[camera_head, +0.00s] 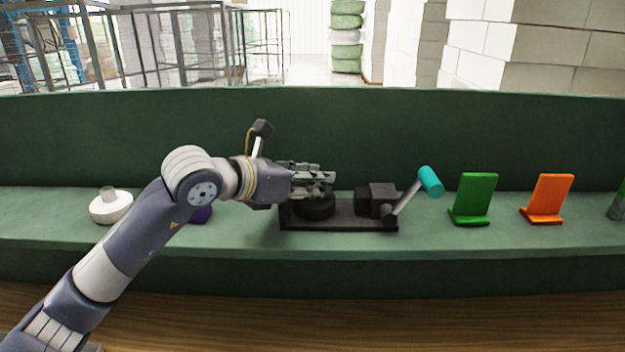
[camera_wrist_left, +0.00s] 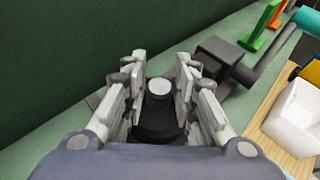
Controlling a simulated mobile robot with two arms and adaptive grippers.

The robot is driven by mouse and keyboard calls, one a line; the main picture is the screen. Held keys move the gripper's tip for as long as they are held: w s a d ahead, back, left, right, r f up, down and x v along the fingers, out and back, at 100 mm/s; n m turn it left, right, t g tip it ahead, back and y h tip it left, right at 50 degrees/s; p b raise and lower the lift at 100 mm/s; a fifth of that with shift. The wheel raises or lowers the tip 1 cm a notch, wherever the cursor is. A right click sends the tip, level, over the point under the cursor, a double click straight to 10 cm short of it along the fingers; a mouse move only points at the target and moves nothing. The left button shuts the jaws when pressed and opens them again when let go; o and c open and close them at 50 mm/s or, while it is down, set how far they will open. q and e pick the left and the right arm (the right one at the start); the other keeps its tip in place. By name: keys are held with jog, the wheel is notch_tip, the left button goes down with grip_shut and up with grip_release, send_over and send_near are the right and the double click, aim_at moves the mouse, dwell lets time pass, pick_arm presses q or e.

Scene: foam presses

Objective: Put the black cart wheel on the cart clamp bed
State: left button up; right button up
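The black cart wheel (camera_head: 318,208) is a low black disc on the left part of the black cart clamp bed (camera_head: 350,224). In the left wrist view the wheel (camera_wrist_left: 157,122) shows with a grey round hub standing up from it. My left gripper (camera_head: 322,180) reaches in from the left, just above the wheel. In the wrist view its fingers (camera_wrist_left: 160,72) are spread on either side of the hub, with gaps to it. Whether they touch the wheel's rim is unclear. The clamp has a black block (camera_head: 381,196) and a lever with a teal handle (camera_head: 431,181). My right gripper is not in view.
A white wheel (camera_head: 111,208) with a grey hub lies at the left of the green bench (camera_head: 255,238). A purple item (camera_head: 201,214) is partly behind my arm. Green (camera_head: 475,196) and orange (camera_head: 548,196) stands are at the right. A green wall (camera_head: 400,130) rises behind the bench.

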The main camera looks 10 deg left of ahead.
pick_arm(q)
jog(key=shift+o, duration=0.6)
jog(key=shift+r, duration=0.15)
jog(key=shift+s+a, duration=0.25)
jog(key=b+v, duration=0.4)
jog(key=v, duration=0.7)
jog(key=shift+s, duration=0.2)
jog(key=shift+a, duration=0.1)
